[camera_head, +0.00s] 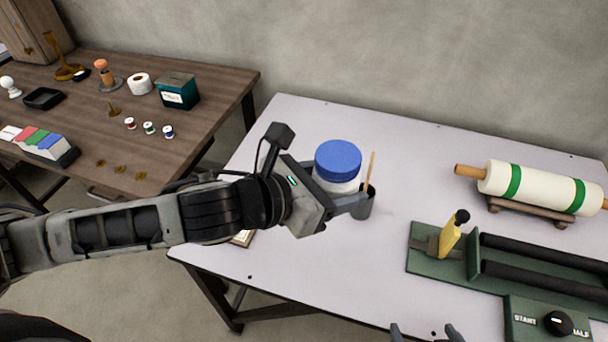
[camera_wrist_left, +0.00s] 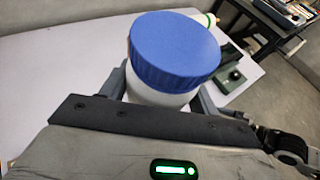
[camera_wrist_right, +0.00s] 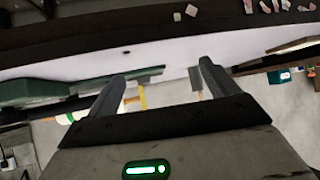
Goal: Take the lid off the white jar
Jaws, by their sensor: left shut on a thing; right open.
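The white jar (camera_wrist_left: 158,97) has a ribbed blue lid (camera_wrist_left: 174,47) sitting on it. In the head view the blue lid (camera_head: 338,160) shows above a strip of the white jar body (camera_head: 336,185), above the light table. My left gripper (camera_head: 345,200) is around the jar body below the lid. In the left wrist view its fingers (camera_wrist_left: 160,95) are on either side of the jar, shut on it. My right gripper (camera_wrist_right: 163,85) is open and empty; its fingertips (camera_head: 428,332) show at the bottom edge of the head view.
A dark grey cup (camera_head: 365,204) with a wooden stick stands just right of the jar. A green device with black rollers (camera_head: 520,258) and a yellow handle (camera_head: 450,238) lies at right. A white roll with green bands (camera_head: 535,188) rests behind it. The table's middle (camera_head: 330,270) is clear.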

